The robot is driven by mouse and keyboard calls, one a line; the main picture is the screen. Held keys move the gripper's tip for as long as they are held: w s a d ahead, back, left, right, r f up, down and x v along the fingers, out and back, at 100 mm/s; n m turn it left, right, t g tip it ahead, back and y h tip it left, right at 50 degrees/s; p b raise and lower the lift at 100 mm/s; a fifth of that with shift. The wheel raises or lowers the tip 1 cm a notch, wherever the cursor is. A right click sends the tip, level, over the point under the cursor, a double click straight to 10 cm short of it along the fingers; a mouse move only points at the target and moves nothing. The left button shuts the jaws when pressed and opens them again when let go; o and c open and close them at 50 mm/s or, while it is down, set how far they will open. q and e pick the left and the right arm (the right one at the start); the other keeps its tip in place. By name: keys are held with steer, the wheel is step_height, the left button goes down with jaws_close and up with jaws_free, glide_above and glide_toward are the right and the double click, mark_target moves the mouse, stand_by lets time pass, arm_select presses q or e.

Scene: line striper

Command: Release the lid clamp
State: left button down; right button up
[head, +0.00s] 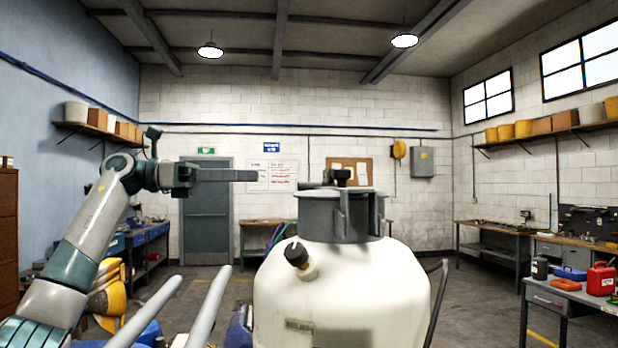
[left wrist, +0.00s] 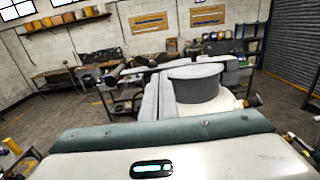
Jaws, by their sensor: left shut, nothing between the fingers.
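The cream paint tank (head: 340,285) stands in the middle of the head view, with a grey round lid (head: 318,212) on top. A dark grey upright clamp part (head: 352,215) stands at the lid's near side, and a dark bar with a knob (head: 340,176) crosses above it. My left gripper (head: 255,175) is shut and empty, to the left of the lid and a little above it, apart from it in the head view. In the left wrist view the shut fingers (left wrist: 158,82) point toward the lid (left wrist: 196,84), partly overlapping it. My right gripper is out of view.
A black-knobbed fitting (head: 298,256) sticks out of the tank's shoulder. Two pale bars (head: 208,310) rise at the bottom left. A bench (head: 560,300) with a red can (head: 600,279) stands at the right.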

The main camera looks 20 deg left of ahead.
mark_target(329, 175)
arm_select(q)
steer(key=shift+s+d+r, duration=0.1)
stand_by(0.3)
